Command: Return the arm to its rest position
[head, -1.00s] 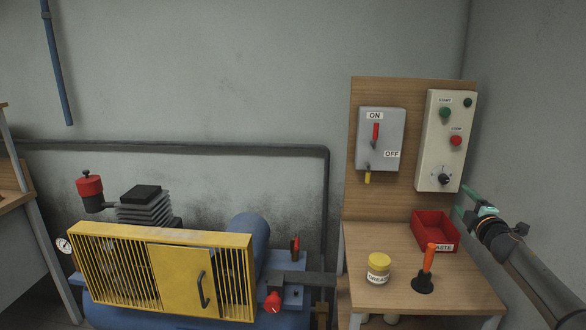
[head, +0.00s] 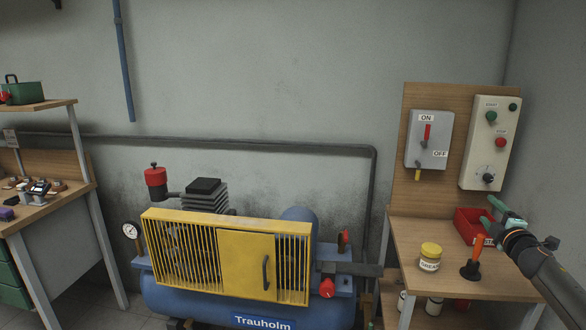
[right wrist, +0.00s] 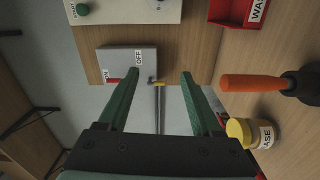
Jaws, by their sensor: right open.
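My right gripper (head: 500,214) is at the right in the head view, above the small wooden table and in front of the red waste bin (head: 468,222). In the right wrist view its two green fingers (right wrist: 157,100) stand wide apart with nothing between them. Beyond them are the grey ON/OFF switch box (right wrist: 127,63) and the wooden back panel (right wrist: 190,45). My left gripper is not in view.
The small table (head: 425,275) bears a grease jar (head: 430,257) and an orange-handled tool (head: 475,262) near my right gripper. A control box (head: 490,140) hangs on the back panel. A yellow-fronted compressor (head: 245,262) stands in the middle; a workbench (head: 60,205) is at the left.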

